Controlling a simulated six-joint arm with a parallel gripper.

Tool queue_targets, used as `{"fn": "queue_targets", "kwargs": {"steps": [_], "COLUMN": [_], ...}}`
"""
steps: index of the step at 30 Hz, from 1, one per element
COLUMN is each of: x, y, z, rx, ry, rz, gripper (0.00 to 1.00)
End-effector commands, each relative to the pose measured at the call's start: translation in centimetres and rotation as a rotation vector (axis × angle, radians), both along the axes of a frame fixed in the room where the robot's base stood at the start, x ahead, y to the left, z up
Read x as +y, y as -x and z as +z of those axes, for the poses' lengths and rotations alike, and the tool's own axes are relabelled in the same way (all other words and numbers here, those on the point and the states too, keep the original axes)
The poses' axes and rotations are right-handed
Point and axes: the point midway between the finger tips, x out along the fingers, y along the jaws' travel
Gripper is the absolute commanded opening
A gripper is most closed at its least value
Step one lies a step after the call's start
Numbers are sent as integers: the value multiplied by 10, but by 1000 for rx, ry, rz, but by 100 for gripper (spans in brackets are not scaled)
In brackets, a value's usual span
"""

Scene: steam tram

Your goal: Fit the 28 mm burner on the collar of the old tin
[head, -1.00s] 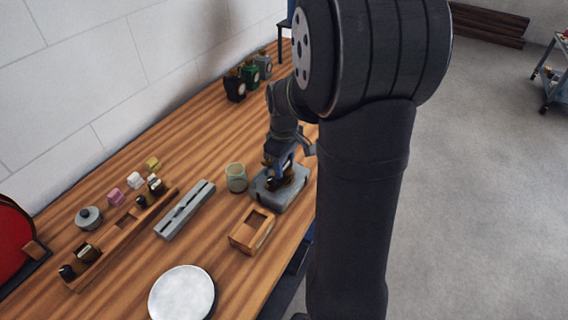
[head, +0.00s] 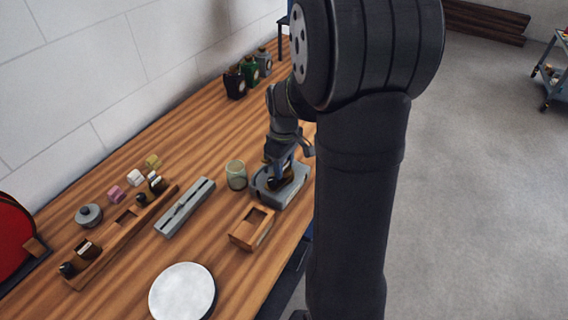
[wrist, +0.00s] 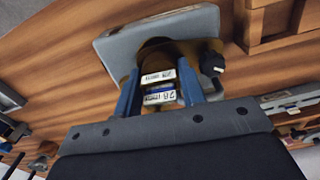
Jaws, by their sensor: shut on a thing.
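The old tin (head: 291,192) is a grey block-like body at the right edge of the bench. It also shows in the wrist view (wrist: 113,46), with a brown, brass-like round part on its top. My gripper (head: 279,177) is over the tin, pointing down. In the wrist view its blue fingers (wrist: 160,92) are shut on the burner (wrist: 212,63), a dark brass piece with a black knob at the right. White labels show between the fingers; their numbers are hard to read. The burner is at the tin's top; the fingers hide whether it sits on the collar.
A greenish glass (head: 236,176) stands just left of the tin. An open wooden box (head: 250,233) and a slotted grey block (head: 184,209) are nearer. A wooden rack (head: 112,244) holds dark pieces. A white disc (head: 182,293) lies in front. Several dark lamps (head: 235,85) stand far back.

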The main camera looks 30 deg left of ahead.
Motion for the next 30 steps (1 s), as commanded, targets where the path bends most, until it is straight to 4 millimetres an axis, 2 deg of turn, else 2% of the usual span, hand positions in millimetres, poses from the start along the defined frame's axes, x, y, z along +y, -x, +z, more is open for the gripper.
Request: {"fn": "queue_targets", "kwargs": {"steps": [30], "x": [0], "y": [0], "z": [-8], "rx": [0], "ry": [0], "rz": [0], "gripper": [11]}}
